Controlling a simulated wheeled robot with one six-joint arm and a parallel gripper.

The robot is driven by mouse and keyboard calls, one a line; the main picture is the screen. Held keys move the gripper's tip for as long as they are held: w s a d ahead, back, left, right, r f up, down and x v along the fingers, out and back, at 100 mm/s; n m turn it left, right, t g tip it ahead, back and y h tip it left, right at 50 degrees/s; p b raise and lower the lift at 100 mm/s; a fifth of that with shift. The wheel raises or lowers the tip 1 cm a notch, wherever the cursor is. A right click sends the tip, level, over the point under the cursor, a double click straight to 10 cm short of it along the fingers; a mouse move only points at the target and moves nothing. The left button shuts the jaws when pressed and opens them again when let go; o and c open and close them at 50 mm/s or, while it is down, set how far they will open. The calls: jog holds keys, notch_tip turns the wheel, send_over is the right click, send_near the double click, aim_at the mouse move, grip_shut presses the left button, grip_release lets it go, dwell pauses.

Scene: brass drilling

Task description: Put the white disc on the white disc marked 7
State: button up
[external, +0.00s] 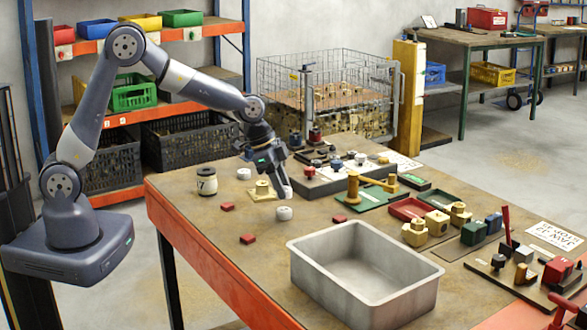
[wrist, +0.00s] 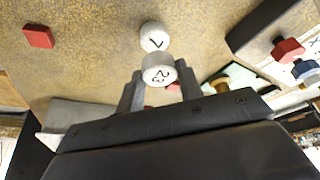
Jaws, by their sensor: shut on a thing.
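My gripper (external: 285,192) points down over the table. It is shut on a white disc (wrist: 158,72) with a dark mark like a 2, held between the fingertips in the wrist view. In the external view I cannot clearly tell this disc from the pale fingers. The white disc marked 7 (wrist: 154,37) shows just beyond the held disc. In the external view, a white disc (external: 284,213) on the table just below my fingertips appears to be this one. Another white disc (external: 244,174) lies farther left and back.
Red blocks (external: 247,239) lie around. A grey metal bin (external: 340,300) stands front right. A board with knobs (external: 318,178) is behind.

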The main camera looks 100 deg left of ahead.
jog(key=shift+f, duration=1.65)
jog(key=shift+f, duration=0.25)
jog(key=o, duration=1)
jog(key=shift+r, duration=0.1)
jog(key=shift+r, duration=0.1)
jog(key=shift+r, duration=0.25)
jog(key=v, duration=1.1)
jog(key=shift+s+r+b, duration=0.2)
jog(key=shift+r+b, duration=0.1)
